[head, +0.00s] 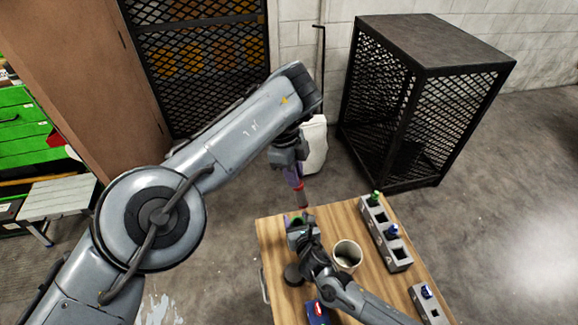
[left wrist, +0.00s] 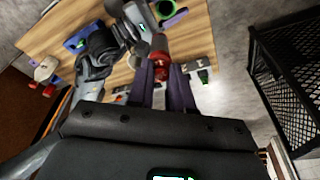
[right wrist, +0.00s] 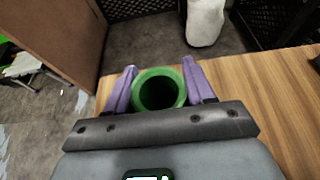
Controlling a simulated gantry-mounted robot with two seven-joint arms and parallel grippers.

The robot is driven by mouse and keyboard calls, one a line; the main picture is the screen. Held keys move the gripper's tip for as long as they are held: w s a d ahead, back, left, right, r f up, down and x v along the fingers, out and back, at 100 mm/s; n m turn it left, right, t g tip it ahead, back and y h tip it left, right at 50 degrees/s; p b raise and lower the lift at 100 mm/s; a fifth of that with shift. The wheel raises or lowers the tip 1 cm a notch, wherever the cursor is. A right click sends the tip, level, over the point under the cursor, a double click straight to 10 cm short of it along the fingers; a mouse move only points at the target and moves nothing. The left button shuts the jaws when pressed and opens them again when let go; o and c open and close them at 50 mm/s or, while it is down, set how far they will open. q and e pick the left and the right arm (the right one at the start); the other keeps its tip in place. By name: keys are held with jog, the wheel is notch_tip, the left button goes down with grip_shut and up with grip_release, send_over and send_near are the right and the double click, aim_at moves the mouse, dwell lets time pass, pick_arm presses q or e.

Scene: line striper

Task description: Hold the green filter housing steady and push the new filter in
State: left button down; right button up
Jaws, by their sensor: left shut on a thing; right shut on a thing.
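My left gripper (head: 297,184) is shut on a red and dark cylindrical filter (head: 302,199) and points down above the table. In the left wrist view the red filter (left wrist: 159,62) sits between purple fingers. My right gripper (head: 297,221) is shut on the green filter housing, just below the filter in the head view. In the right wrist view the round housing (right wrist: 159,90) stands between two purple fingers, with its dark opening facing the camera and empty. The filter appears apart from the housing.
The wooden table (head: 335,215) carries a white cup (head: 347,256) right of my right gripper. A blue box (head: 317,312) lies near the front. A black mesh cage (head: 420,100) stands behind on the floor.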

aim_at(299, 197)
pick_arm(q)
jog(key=f+m, duration=0.1)
jog(key=m, duration=0.1)
jog(key=d+f+m+y, duration=0.1)
jog(key=f+m, duration=0.1)
jog(key=shift+d+f+y, duration=0.1)
jog(key=shift+y, duration=0.2)
jog(key=m, duration=0.3)
jog(key=shift+d+f+y, duration=0.1)
jog(key=shift+f+y, duration=0.2)
jog(key=shift+f, duration=0.05)
jog(key=shift+w+f+m+t, duration=0.1)
jog(key=shift+f+m+t, duration=0.15)
jog(key=shift+m+t, duration=0.2)
jog(key=shift+f, duration=2.7)
jog(key=shift+f, duration=1.3)
jog(key=shift+f, duration=0.3)
jog(key=shift+f, duration=0.8)
jog(key=shift+r, duration=0.35)
dwell(0.8)
